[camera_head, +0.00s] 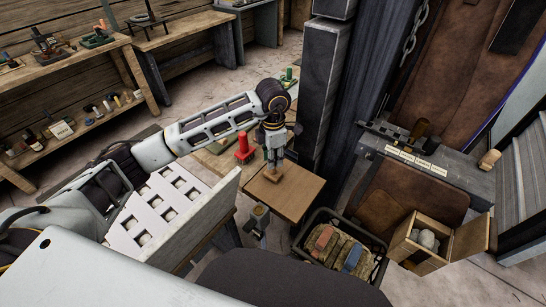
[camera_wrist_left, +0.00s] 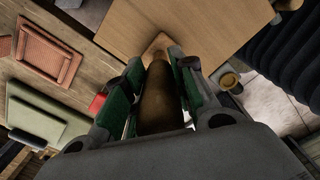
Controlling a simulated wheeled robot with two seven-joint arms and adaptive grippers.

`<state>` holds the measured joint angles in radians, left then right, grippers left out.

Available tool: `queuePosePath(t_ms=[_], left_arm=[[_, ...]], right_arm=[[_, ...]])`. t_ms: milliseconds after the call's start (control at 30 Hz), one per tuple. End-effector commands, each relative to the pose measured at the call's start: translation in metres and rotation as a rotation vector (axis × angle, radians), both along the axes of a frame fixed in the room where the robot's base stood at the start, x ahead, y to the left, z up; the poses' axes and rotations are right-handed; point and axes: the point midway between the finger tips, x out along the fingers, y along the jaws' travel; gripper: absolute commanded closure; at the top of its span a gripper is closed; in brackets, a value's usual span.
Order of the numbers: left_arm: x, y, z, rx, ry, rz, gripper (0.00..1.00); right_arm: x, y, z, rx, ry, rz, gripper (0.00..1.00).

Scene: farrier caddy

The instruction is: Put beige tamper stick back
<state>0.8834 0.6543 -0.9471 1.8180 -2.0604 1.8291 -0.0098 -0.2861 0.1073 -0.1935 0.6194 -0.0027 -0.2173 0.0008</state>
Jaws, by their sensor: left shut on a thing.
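My left gripper (camera_head: 273,152) is above a small square wooden top (camera_head: 290,196) and points down. In the left wrist view its green-padded fingers (camera_wrist_left: 160,72) are shut on a brown, rounded stick (camera_wrist_left: 160,105), which seems to be the tamper stick. The stick's lighter tan far end points toward the wooden top (camera_wrist_left: 180,25). I cannot tell whether that end touches the top. In the head view the fingers hide most of the stick. My right gripper is not in view.
A red piece (camera_head: 244,148) stands left of the wooden top. A dark post (camera_head: 322,90) rises close behind it on the right. A dark crate (camera_head: 300,246) with brushes and an open wooden box (camera_head: 402,248) are at lower right. A white tray (camera_head: 125,238) is at left.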

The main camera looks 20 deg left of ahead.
Motion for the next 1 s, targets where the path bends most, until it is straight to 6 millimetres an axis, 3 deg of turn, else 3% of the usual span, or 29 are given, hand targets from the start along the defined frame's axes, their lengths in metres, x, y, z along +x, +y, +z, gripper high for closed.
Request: queuePosePath(t_ms=[267, 300, 467, 800, 1000], left_arm=[[0.0, 0.0, -0.002, 0.0, -0.001, 0.0, 1.0], [0.0, 0.0, -0.002, 0.0, -0.001, 0.0, 0.7], [0.0, 0.0, -0.002, 0.0, -0.001, 0.0, 0.5], [0.0, 0.0, -0.003, 0.001, 0.001, 0.0, 0.49], [0.0, 0.0, -0.001, 0.0, 0.0, 0.0, 0.49]], right_arm=[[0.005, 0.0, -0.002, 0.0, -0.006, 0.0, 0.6], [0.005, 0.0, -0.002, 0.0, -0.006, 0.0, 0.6], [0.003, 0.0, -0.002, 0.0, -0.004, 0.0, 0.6], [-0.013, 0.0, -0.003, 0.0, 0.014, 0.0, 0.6], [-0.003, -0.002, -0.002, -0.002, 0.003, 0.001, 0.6]])
